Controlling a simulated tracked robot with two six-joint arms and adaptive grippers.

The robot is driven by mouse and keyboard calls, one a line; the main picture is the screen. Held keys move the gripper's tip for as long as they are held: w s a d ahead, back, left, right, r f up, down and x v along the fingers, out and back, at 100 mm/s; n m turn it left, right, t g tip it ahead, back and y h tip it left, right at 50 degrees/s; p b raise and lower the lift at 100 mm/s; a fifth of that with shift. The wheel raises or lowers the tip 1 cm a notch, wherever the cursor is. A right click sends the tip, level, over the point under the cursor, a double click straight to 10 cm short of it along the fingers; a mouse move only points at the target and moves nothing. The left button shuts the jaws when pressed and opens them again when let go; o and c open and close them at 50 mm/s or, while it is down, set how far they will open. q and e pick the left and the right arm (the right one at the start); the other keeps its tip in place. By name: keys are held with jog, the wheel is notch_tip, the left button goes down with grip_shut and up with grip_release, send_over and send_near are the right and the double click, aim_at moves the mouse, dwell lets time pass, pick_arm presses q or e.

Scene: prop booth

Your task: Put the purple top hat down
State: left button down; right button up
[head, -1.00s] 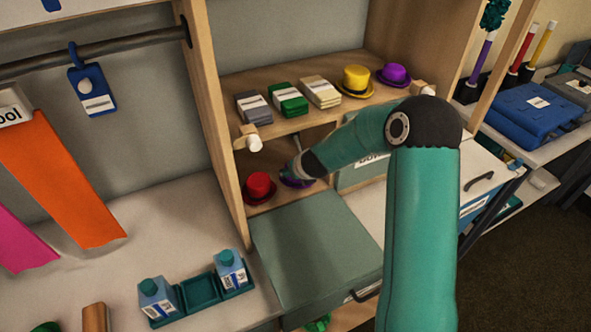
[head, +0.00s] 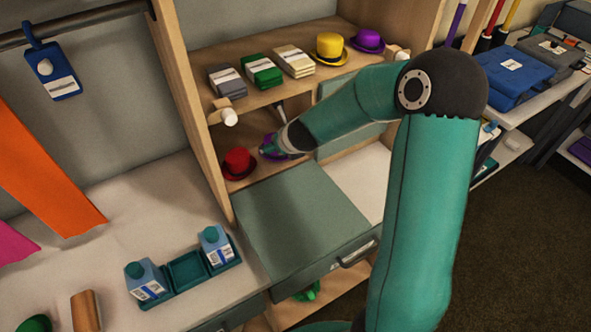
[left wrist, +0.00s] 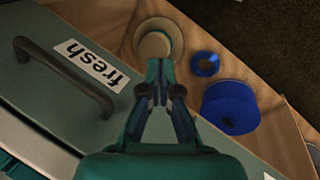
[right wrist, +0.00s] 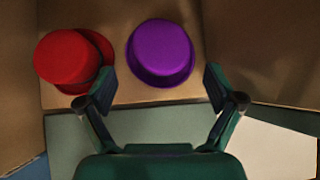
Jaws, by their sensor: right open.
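A purple top hat (head: 267,149) sits on the lower shelf beside a red hat (head: 238,163), mostly hidden by my right gripper (head: 272,148) in the head view. In the right wrist view the purple hat (right wrist: 161,50) rests on the shelf floor, apart from the red hat (right wrist: 68,58). My right gripper (right wrist: 156,86) is open and empty, its fingers spread to either side just short of the hat. Another purple hat (head: 368,40) stands on the upper shelf. My left gripper (left wrist: 158,70) looks shut, its tips in front of a pale round thing (left wrist: 157,42); contact is unclear.
The upper shelf also holds a yellow hat (head: 330,47) and several banded stacks (head: 263,71). A wooden side panel (head: 192,110) stands left of the shelves. A grey-green drawer unit (head: 300,215) lies in front.

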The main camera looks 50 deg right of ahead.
pick_arm(q)
notch_tip(320, 180, down, 4)
jog(key=b, duration=0.2)
jog(key=shift+b, duration=0.35)
pick_arm(e)
jog(key=s+a, duration=0.1)
jog(key=s, duration=0.2)
jog(key=s+a, duration=0.2)
jog(key=s, duration=0.1)
jog(key=s+a, duration=0.1)
jog(key=s, duration=0.2)
jog(key=shift+s+a+f, duration=0.15)
